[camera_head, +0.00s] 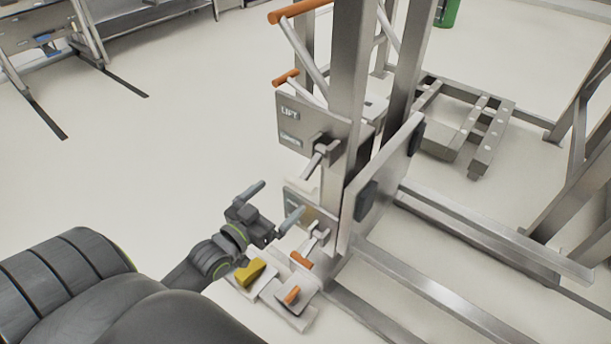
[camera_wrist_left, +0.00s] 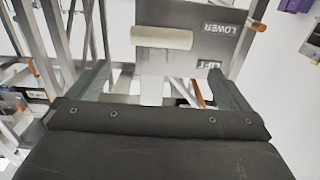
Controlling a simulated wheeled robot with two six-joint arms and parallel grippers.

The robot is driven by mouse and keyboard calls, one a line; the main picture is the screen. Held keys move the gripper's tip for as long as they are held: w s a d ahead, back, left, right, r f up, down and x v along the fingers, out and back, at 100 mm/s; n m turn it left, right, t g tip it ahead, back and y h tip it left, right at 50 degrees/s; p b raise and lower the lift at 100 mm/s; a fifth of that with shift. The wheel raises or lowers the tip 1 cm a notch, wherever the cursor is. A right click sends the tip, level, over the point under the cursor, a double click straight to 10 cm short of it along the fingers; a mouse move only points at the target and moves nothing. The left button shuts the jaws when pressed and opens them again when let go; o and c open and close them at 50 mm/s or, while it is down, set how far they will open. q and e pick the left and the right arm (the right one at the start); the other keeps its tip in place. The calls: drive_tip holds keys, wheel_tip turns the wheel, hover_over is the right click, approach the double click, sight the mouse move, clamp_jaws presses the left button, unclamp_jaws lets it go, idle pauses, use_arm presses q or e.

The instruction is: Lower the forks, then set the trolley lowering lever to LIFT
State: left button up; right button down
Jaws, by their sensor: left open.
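The trolley's steel mast (camera_head: 352,70) stands upright in the middle of the head view. A grey plate marked LIFT (camera_head: 290,113) is fixed to it, with a metal lever (camera_head: 314,162) in front. My left gripper (camera_head: 272,204) is open below and left of that plate, close to the mast. In the left wrist view, the plate with LOWER and LIFT labels (camera_wrist_left: 215,42) appears upside down. A pale cylindrical handle (camera_wrist_left: 162,38) lies ahead, between the lines of my open fingers, with nothing visibly gripped. I cannot clearly make out the forks. My right gripper is not in view.
Orange handles (camera_head: 285,77) stick out left of the mast. A yellow pedal (camera_head: 250,272) and an orange pedal (camera_head: 300,260) sit at the base under my left gripper. Steel base legs (camera_head: 440,290) run right.

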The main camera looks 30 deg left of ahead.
sight(303, 176)
use_arm(q)
drive_tip(key=w, duration=0.3)
drive_tip(key=w+b, duration=0.1)
drive_tip(key=w, duration=0.6)
drive_tip(key=shift+d+f, duration=0.1)
drive_tip(key=shift+d, duration=0.25)
drive_tip(key=shift+w+b, duration=0.3)
drive_tip(key=shift+w, duration=0.15)
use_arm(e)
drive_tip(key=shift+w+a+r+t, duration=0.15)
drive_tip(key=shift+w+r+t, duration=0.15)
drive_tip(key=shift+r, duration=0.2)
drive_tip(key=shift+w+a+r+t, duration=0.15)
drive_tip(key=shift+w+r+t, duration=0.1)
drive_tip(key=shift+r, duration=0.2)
